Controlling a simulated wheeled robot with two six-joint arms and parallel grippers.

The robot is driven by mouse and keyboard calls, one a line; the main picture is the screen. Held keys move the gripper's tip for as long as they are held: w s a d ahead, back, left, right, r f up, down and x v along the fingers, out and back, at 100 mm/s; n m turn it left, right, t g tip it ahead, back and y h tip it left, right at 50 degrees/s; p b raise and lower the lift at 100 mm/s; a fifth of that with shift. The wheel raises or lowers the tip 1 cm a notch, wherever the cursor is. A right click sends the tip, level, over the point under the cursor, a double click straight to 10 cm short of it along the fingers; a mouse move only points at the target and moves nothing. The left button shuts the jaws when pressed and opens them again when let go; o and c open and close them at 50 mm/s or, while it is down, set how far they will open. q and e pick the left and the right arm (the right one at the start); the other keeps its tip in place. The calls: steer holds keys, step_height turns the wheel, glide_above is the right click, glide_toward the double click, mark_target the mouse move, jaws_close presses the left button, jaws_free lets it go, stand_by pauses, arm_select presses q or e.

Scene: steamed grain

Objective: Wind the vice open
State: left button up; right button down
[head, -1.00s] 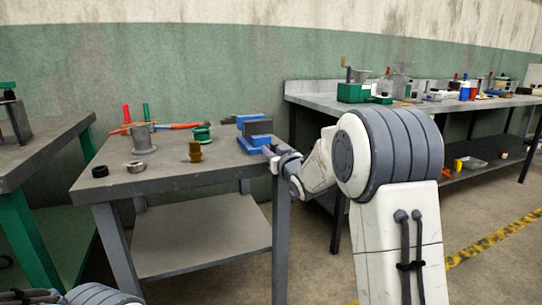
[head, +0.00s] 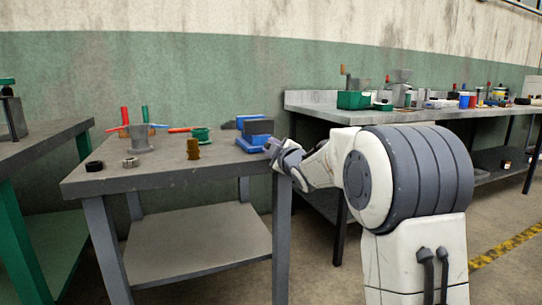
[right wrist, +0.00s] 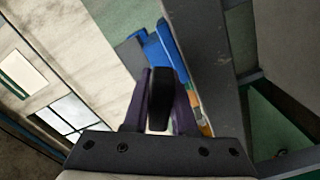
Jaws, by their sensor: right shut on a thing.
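The blue vice (head: 252,144) with its grey jaw block sits at the right end of the near workbench. It also shows in the right wrist view (right wrist: 158,52), beyond my fingers. My right gripper (head: 274,148) is at the bench's right edge, just in front of the vice. In the right wrist view its two purple fingers (right wrist: 160,85) are shut on a dark, rounded vice handle (right wrist: 160,105). How the handle joins the vice is hidden. How far the vice jaws stand apart is too small to tell. My left gripper is not in view.
The near workbench (head: 100,182) holds a brass weight-like piece (head: 193,150), a grey cylinder (head: 140,138), a green spool (head: 201,135) and dark and silver rings. Another bench (head: 310,102) with a green box (head: 355,100) stands behind my right arm.

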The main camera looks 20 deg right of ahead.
steer(key=n+b, duration=0.1)
steer(key=n, duration=0.1)
steer(key=n+b, duration=0.2)
steer(key=shift+f, duration=0.3)
steer(key=shift+r+n+b, duration=0.1)
steer(key=shift+n+b, duration=0.45)
steer(key=shift+n, duration=0.45)
steer(key=c, duration=1)
jaws_free()
steer(key=shift+r, duration=0.1)
steer(key=shift+s, duration=0.1)
